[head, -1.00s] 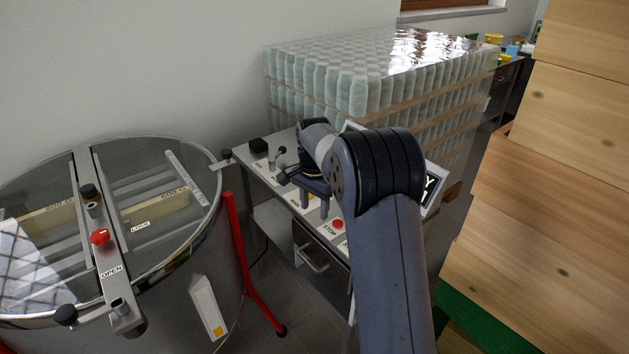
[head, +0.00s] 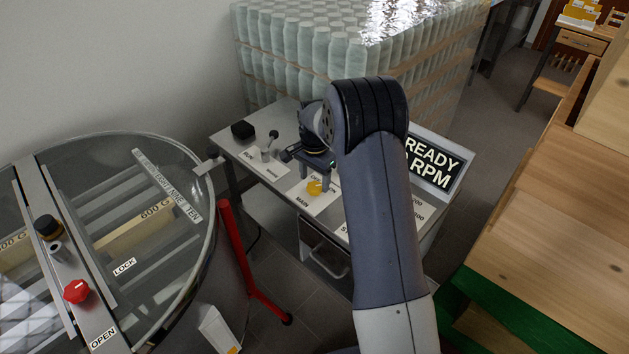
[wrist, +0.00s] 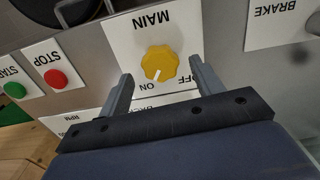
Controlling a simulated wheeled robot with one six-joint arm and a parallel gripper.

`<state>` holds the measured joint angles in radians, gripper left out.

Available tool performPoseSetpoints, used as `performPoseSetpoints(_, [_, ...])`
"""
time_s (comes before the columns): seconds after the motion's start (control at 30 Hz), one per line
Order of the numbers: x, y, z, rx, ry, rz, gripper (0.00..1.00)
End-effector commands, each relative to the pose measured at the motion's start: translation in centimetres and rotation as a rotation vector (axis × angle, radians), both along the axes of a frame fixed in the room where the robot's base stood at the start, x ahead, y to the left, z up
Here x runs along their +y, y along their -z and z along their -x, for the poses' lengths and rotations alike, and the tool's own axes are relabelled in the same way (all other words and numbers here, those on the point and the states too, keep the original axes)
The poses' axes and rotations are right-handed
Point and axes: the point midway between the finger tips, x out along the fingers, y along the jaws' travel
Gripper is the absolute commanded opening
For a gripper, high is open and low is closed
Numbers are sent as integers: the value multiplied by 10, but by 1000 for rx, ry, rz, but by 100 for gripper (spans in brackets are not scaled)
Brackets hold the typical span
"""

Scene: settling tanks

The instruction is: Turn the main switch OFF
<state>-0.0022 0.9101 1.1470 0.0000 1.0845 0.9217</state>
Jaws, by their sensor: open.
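The main switch (wrist: 160,64) is a yellow rotary knob on a white plate labelled MAIN, with ON and OFF marks, upside down in the wrist view. Its white pointer line points toward ON. In the head view the yellow knob (head: 314,187) sits on the grey control bench below my gripper. My gripper (wrist: 160,85) is open, with one finger on each side of the knob in the wrist view. I cannot tell whether the fingers touch it. In the head view my gripper (head: 312,180) is partly hidden by my own wrist and arm.
A red STOP button (wrist: 56,79) and green START button (wrist: 15,90) sit beside the MAIN plate. A lever (head: 271,142) stands on the bench's left part. A round steel tank (head: 190,262) is at left, stacked jars (head: 290,50) behind.

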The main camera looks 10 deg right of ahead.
Motion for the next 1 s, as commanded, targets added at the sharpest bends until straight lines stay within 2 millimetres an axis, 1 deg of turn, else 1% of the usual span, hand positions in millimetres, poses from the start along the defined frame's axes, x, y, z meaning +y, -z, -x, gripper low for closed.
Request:
performPoseSetpoints(0.03, [0, 7, 1, 4, 0, 0, 63])
performPoseSetpoints(0.1, [0, 14, 0, 3, 0, 0, 63])
performPoseSetpoints(0.2, [0, 20, 0, 1, 0, 0, 63])
performPoseSetpoints(0.5, [0, 23, 0, 0, 0, 0, 63])
performPoseSetpoints(0.57, [0, 23, 0, 0, 0, 0, 58])
performPoseSetpoints(1.0, [0, 22, 0, 0, 0, 0, 22])
